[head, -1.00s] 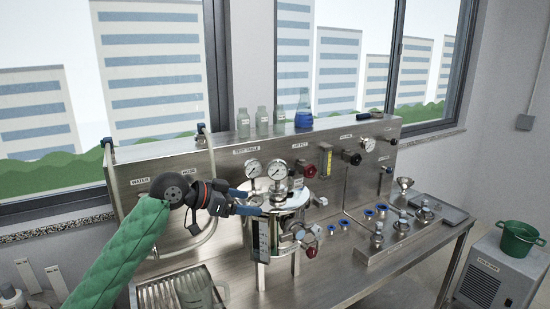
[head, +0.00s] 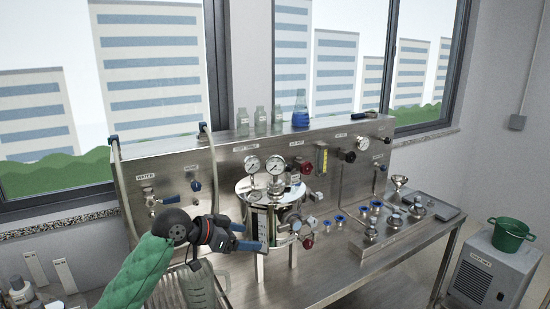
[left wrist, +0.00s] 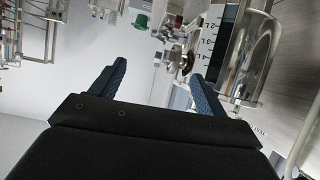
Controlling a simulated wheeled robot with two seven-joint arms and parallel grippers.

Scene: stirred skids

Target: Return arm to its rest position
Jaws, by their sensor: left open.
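My left gripper (head: 250,236) is in the head view, at the end of my green-sleeved arm, in front of the lower left of the steel vessel (head: 270,190). Its two blue fingers are apart with nothing between them. In the left wrist view the open fingers (left wrist: 155,85) show spread, with a graduated scale (left wrist: 222,45) and a shiny cylinder (left wrist: 250,50) just beyond the right finger. I cannot tell whether the gripper touches the vessel. My right arm is not in view.
The steel bench (head: 330,262) carries a back panel (head: 150,180) with gauges and valves. Glass bottles and a blue-filled flask (head: 300,112) stand on the panel's top. A green pot (head: 510,234) sits on a grey unit at right.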

